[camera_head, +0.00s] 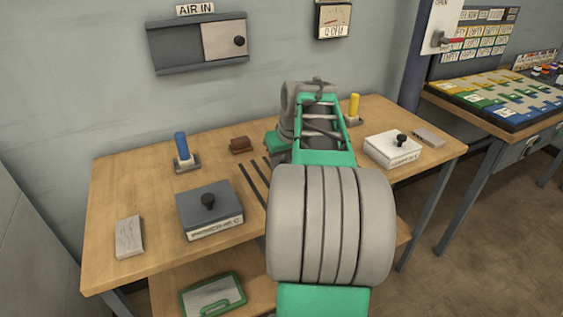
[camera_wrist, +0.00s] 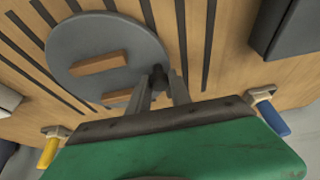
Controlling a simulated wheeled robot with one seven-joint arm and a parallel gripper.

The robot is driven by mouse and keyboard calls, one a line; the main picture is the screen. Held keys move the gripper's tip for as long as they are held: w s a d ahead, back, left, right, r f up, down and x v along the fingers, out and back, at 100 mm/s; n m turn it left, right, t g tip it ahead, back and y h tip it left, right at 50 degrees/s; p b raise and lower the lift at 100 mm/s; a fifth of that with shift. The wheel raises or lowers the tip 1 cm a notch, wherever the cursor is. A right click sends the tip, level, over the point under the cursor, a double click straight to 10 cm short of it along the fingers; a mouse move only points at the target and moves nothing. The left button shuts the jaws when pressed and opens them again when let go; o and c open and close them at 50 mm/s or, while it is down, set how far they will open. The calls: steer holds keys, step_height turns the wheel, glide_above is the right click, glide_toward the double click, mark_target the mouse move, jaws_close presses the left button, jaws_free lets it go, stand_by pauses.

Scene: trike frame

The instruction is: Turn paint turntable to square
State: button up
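The paint turntable is a grey round disc (camera_wrist: 75,40) in the wrist view, lying on the slatted wooden bench top. Two brown wooden blocks, one here (camera_wrist: 101,62) and one nearer my gripper (camera_wrist: 118,95), sit on it. A dark upright peg (camera_wrist: 158,72) stands at the disc's right edge. My gripper (camera_wrist: 161,78) is at this peg, with its two fingers apart and the peg between their tips. I cannot tell whether they press on it. In the head view my own arm hides the turntable.
On the workbench (camera_head: 115,205) stand a grey box with a knob (camera_head: 210,212), a white knobbed box (camera_head: 392,150), a blue-handled clamp (camera_head: 182,148), a yellow-handled clamp (camera_head: 354,106) and a brown block (camera_head: 241,145). A second table (camera_head: 485,120) is at the right.

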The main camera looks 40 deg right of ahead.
jaws_close()
stand_by(1.0)
